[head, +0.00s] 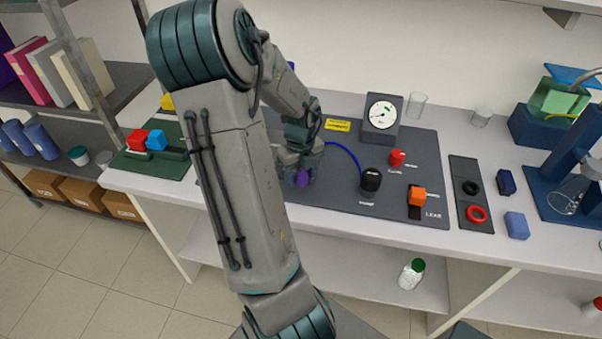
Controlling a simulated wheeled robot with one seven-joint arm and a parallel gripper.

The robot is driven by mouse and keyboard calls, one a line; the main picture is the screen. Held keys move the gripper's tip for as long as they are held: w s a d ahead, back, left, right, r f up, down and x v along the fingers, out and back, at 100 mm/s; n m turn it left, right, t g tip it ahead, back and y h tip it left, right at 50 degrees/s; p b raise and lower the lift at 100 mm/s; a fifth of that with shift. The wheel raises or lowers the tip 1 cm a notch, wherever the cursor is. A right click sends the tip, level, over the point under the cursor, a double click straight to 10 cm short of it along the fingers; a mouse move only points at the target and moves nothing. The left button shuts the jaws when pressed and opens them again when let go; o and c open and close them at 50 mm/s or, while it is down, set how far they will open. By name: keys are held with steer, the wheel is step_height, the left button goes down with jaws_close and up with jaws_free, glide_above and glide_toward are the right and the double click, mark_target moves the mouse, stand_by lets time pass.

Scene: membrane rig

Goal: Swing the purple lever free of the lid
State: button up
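The purple lever (302,178) shows as a small purple knob on the dark grey rig panel (340,207), just right of my arm. My gripper (300,170) is low over the panel, right at the purple knob, with finger parts on its left and right. I cannot tell whether the fingers touch it or how far they are closed. The rest of the lever and the lid are hidden behind my arm and gripper.
A blue hose runs from near my gripper to a black-topped part (371,180). A dark strip with black and red rings (476,214) lies farther right. The panel's front edge is bare.

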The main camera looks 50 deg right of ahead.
steer(key=shift+r, duration=0.1)
step_height(320, 180, up, 14)
steer(key=shift+f+p, duration=0.2)
steer(key=shift+p, duration=0.15)
steer(key=shift+a, duration=0.1)
stand_by(0.5)
